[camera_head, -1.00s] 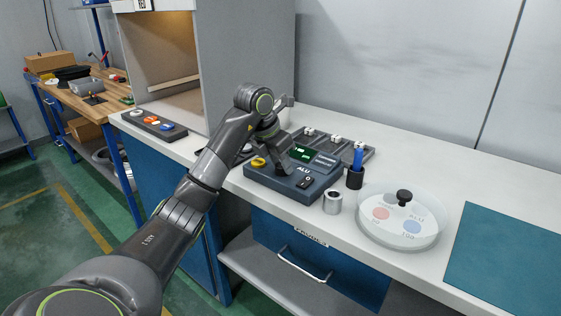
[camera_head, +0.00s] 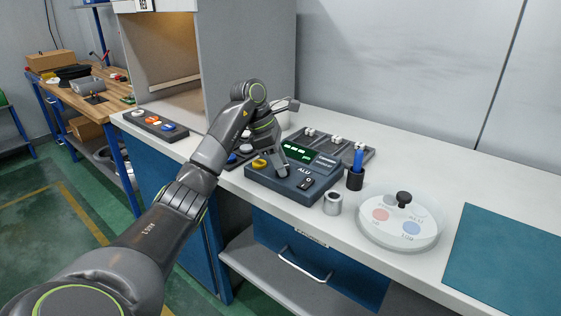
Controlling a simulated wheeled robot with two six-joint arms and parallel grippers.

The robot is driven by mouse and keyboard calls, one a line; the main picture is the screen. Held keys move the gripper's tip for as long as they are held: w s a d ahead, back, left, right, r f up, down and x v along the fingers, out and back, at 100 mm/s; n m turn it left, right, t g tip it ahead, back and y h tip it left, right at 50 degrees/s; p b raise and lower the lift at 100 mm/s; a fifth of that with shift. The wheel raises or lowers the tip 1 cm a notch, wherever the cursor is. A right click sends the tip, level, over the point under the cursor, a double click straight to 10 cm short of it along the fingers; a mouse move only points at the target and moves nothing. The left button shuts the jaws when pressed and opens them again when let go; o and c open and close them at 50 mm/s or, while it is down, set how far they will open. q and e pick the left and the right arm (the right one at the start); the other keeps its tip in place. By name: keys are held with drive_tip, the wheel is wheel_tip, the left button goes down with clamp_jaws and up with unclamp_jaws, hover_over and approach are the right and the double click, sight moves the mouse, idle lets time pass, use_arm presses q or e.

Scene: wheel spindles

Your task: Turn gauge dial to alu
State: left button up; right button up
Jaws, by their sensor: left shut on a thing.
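My left gripper (camera_head: 283,172) reaches down onto the gauge top, between the yellow knob and the lettering. It is shut on what appears to be the gauge dial. The dial is hidden by the fingers, so its pointer setting cannot be seen. My right gripper is not in view.
A metal ring (camera_head: 332,203) and a black cup with blue pens (camera_head: 355,178) stand right of the gauge. A grey tray (camera_head: 366,154) lies behind it. Farther right are a round clear dish (camera_head: 399,238) and a teal mat (camera_head: 505,262). A button strip (camera_head: 155,126) lies left.

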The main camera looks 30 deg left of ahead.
sight(276, 171)
use_arm(q)
drive_tip(key=shift+m, duration=0.4)
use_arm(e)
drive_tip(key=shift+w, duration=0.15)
use_arm(q)
drive_tip(key=o, duration=1)
drive_tip(key=shift+c, duration=0.2)
drive_tip(key=shift+a+r+p, duration=0.2)
drive_tip(key=shift+r+p, duration=0.35)
drive_tip(key=p+v, duration=0.2)
drive_tip(key=shift+r, duration=0.3)
drive_tip(key=p+v, duration=1.1)
drive_tip(key=v, duration=0.2)
drive_tip(key=shift+a+r+p, duration=0.3)
drive_tip(key=shift+p, duration=0.1)
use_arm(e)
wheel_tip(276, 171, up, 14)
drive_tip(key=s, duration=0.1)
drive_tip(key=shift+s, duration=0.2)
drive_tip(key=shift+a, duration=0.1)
